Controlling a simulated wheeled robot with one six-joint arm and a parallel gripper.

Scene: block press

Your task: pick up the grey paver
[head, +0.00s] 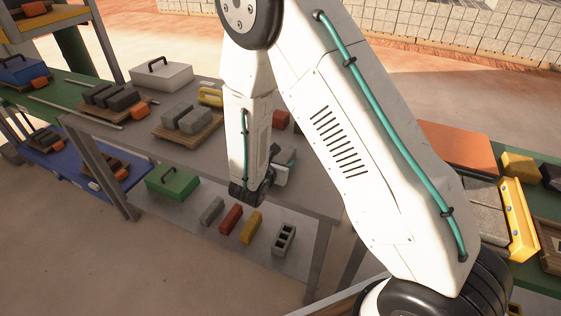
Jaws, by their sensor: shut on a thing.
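My gripper (280,175) is low over the front of the grey table (150,146), mostly seen from the side and small. It is shut on a grey block, which looks like the grey paver (287,155); only part of it shows beside the fingers. I cannot tell whether the block touches the tabletop. My own arm covers much of the middle of the view.
A pallet of grey blocks (188,118), a yellow piece (210,97) and a red block (281,120) are on the table. A white case (160,76) stands behind. A green box (172,182) and several bricks lie on the lower shelf.

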